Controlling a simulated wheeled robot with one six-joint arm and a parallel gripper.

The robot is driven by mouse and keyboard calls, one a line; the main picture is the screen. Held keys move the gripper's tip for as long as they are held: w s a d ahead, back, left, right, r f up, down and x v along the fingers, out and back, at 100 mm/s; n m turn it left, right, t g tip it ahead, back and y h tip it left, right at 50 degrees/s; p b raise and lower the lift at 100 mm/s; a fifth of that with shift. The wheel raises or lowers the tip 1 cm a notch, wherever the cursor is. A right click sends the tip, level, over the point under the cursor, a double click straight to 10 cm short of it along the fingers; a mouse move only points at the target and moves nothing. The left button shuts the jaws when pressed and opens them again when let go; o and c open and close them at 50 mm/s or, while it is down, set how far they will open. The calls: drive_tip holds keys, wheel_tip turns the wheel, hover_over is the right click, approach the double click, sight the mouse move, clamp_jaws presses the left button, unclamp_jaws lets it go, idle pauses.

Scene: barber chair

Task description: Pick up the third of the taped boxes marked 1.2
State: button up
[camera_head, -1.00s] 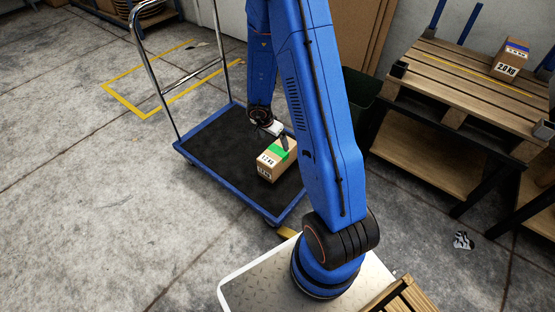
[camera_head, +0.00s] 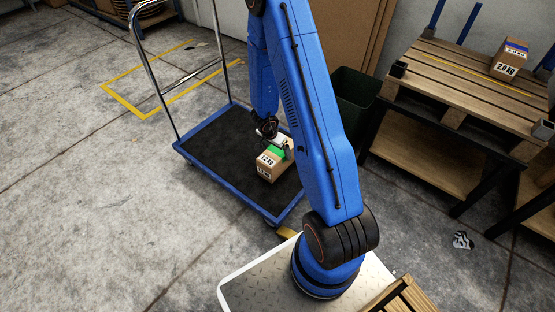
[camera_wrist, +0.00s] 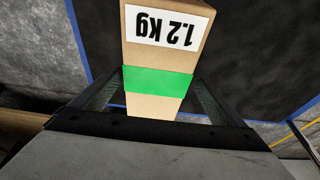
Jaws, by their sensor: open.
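A cardboard box with green tape (camera_head: 272,164) stands on the dark deck of the blue platform trolley (camera_head: 196,150). In the wrist view the same box (camera_wrist: 165,55) carries a white label reading 1.2 kg, upside down, and its green band lies between the fingers. My gripper (camera_wrist: 155,100) is open, with one finger on each side of the box. In the head view my gripper (camera_head: 284,148) is at the box's top. Whether the fingers touch the box cannot be told.
Another box (camera_head: 509,58), with blue tape and marked 2.0 kg, stands on a wooden pallet table (camera_head: 465,85) at the right. A dark green bin (camera_head: 353,98) stands behind my arm. The trolley's metal handle (camera_head: 186,80) rises at its left end.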

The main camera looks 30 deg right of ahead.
drive_tip(key=f, duration=0.3)
drive_tip(key=shift+s+d+f, duration=0.2)
drive_tip(key=shift+s+d, duration=0.05)
drive_tip(key=shift+d, duration=0.05)
drive_tip(key=shift+w+d+f, duration=0.1)
drive_tip(key=shift+d+f, duration=0.05)
drive_tip(key=shift+f, duration=0.4)
drive_tip(key=c, duration=2.2)
drive_tip(key=shift+o, duration=0.2)
